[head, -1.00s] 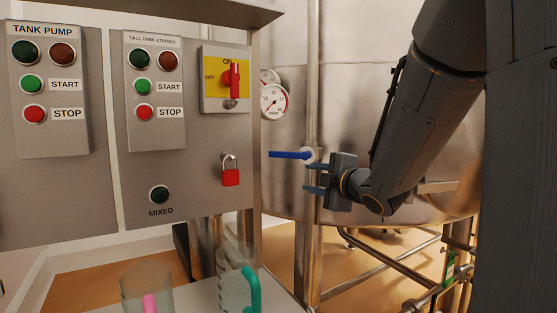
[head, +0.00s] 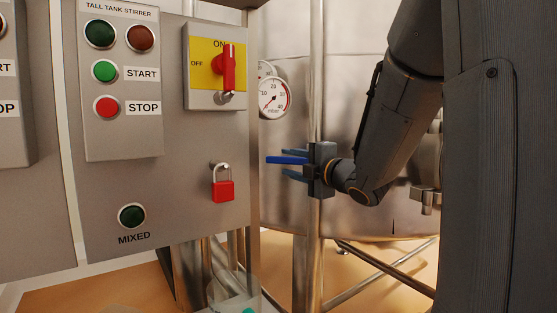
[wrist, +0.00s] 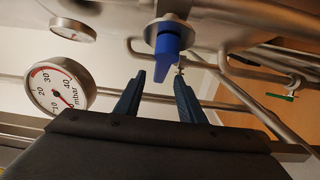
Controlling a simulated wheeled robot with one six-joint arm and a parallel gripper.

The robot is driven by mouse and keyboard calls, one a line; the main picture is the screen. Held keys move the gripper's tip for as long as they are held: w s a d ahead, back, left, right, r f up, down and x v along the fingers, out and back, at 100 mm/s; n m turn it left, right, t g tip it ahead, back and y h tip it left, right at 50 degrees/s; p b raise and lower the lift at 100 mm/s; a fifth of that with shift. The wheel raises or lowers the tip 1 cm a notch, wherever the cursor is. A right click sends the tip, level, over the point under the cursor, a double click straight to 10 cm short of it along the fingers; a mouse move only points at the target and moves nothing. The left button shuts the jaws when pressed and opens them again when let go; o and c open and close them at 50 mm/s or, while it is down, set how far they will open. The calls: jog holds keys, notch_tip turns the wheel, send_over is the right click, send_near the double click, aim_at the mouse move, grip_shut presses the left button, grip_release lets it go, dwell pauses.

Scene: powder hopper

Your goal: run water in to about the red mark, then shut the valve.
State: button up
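The blue valve lever (head: 286,160) points left in front of the steel tank (head: 345,105), level with my gripper (head: 284,164). In the wrist view the lever (wrist: 167,55) hangs from a pale round fitting, just beyond the gap between my fingertips (wrist: 159,76). My fingers are apart and do not appear to grip the lever; contact cannot be told. A round mbar gauge (head: 273,97) with a red arc is on the tank; it is larger in the wrist view (wrist: 62,88). Its exact reading is too small to tell.
The control panel (head: 170,185) stands close left of my gripper, with a red switch (head: 228,68) and a red padlock (head: 223,190). Pipes run below the tank. A glass vessel (head: 235,292) is at the bottom edge. A green-handled fitting (wrist: 283,97) shows in the wrist view.

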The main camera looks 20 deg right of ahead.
aim_at(283, 161)
jog(key=shift+w+a+p, duration=0.15)
jog(key=shift+w+a, duration=0.05)
jog(key=shift+w, duration=0.7)
jog(key=shift+w+a+p, duration=0.15)
jog(key=shift+w, duration=0.7)
jog(key=shift+w+a+p, duration=0.15)
jog(key=shift+w+a, duration=0.05)
jog(key=shift+w, duration=0.7)
grip_shut()
